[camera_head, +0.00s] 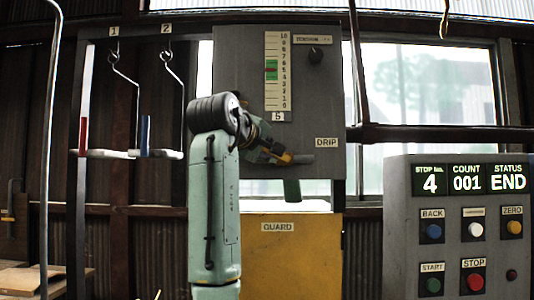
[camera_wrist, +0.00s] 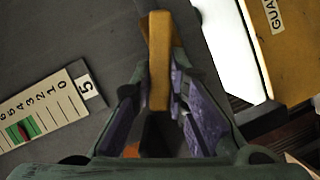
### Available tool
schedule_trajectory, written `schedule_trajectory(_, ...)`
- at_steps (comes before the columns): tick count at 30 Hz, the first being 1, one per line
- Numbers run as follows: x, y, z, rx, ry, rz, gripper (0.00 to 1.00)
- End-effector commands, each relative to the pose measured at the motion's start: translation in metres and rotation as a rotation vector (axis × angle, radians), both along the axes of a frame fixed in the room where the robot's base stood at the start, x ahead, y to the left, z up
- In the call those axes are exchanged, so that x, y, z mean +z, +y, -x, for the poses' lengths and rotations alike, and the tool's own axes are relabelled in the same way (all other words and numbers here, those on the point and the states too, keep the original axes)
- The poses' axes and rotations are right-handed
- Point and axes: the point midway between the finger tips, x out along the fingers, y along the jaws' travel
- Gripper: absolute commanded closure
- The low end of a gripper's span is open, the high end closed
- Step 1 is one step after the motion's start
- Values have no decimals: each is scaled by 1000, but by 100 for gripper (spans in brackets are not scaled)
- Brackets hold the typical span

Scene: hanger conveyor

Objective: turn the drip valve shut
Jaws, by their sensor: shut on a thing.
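The drip valve's lever shows in the wrist view as a yellow-orange bar (camera_wrist: 159,50) between the fingers of my gripper (camera_wrist: 160,88). The fingers are shut on it. In the head view my gripper (camera_head: 276,153) is at the lower part of the grey panel (camera_head: 235,75), left of and slightly below the DRIP label (camera_head: 327,142). A yellow-orange tip (camera_head: 286,158) shows there, and the lever points roughly to the right. The valve's body is mostly hidden behind my gripper and arm.
A scale (camera_head: 277,75) with a green and red mark is above my gripper. A yellow GUARD panel (camera_head: 290,255) is below. Two hangers (camera_head: 110,153) hang at the left. A control box (camera_head: 455,225) at the right reads END.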

Motion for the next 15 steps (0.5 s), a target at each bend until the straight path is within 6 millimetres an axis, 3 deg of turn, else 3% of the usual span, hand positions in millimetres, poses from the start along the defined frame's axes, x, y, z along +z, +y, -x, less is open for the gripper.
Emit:
schedule_trajectory(5, 4, 1, -1, 4, -10, 10, 100)
schedule_trajectory(6, 4, 1, -1, 4, -10, 10, 85)
schedule_trajectory(15, 1, 1, -1, 3, -5, 9, 65)
